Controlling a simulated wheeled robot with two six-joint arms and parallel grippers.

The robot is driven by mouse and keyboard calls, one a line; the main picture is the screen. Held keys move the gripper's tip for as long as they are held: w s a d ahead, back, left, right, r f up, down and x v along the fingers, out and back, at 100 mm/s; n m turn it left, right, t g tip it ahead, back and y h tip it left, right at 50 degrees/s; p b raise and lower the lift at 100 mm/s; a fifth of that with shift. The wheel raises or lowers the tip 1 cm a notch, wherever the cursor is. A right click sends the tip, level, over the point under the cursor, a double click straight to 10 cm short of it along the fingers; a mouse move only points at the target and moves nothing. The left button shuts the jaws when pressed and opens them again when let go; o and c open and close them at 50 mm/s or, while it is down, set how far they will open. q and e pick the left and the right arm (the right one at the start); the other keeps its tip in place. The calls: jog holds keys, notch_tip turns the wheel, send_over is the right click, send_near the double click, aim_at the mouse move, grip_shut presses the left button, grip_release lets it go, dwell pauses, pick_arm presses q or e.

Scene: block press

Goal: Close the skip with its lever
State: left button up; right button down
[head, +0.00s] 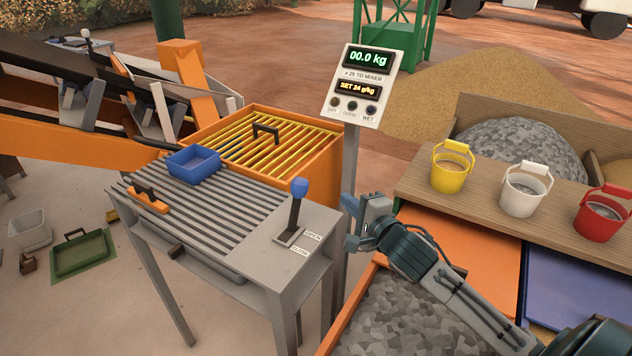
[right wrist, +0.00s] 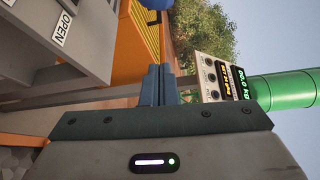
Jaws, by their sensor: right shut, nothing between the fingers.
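The lever (head: 296,208) has a blue knob and stands nearly upright on the right end of the grey slatted table (head: 325,212). Labels OPEN (head: 313,236) and CLOSE (head: 299,251) lie beside its base. My right gripper (head: 350,243) is shut and empty, to the right of the lever and apart from it, beyond the table's right edge. Its closed fingers (right wrist: 160,85) show in the right wrist view, where part of the blue knob (right wrist: 150,3) shows at the top edge. I cannot tell which container is the skip. My left gripper is not in view.
The display post (head: 352,160), reading 00.0 kg, stands behind my right gripper. A blue tray (head: 194,165) and an orange-handled tool (head: 149,203) lie on the slats. An orange bin with a yellow grate (head: 325,128) is behind. Three buckets stand on a right shelf (head: 410,187).

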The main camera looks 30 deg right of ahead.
aim_at(296, 206)
jog(key=shift+r, duration=0.2)
jog(key=w+a+p, duration=0.4)
jog(key=w, duration=0.4)
jog(key=shift+w+f+p, duration=0.2)
jog(key=shift+w+p, duration=0.15)
dwell(0.3)
jog(key=shift+s+r, duration=0.1)
